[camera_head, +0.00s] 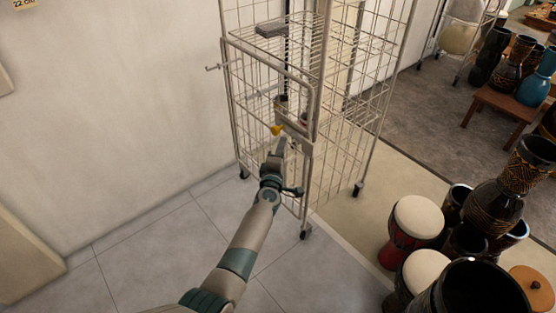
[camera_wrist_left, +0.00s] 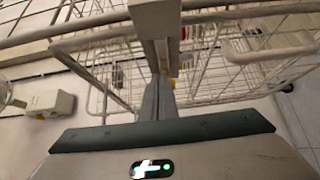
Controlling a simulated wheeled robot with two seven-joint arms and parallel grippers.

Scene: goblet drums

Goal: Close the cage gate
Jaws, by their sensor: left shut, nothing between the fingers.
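The cage (camera_head: 345,110) is a tall, pale wire trolley on casters, standing by the left wall. Its gate (camera_head: 262,80) is a wire panel in a rounded tube frame on the side facing me. It looks close to the cage frame, but I cannot tell whether a gap remains or whether it is latched. My left gripper (camera_head: 281,147) is shut and empty at the gate's right part, just below a grey plate (camera_head: 293,120) and a small yellow piece (camera_head: 277,130). In the left wrist view the shut fingers (camera_wrist_left: 159,92) point at a pale bracket (camera_wrist_left: 155,20); contact is unclear.
Goblet drums, including a red one with a white head (camera_head: 417,216), crowd the lower right. More drums and a low wooden stool (camera_head: 502,103) stand at the upper right. The tiled floor (camera_head: 150,245) left of my left arm is clear up to the wall (camera_head: 110,110).

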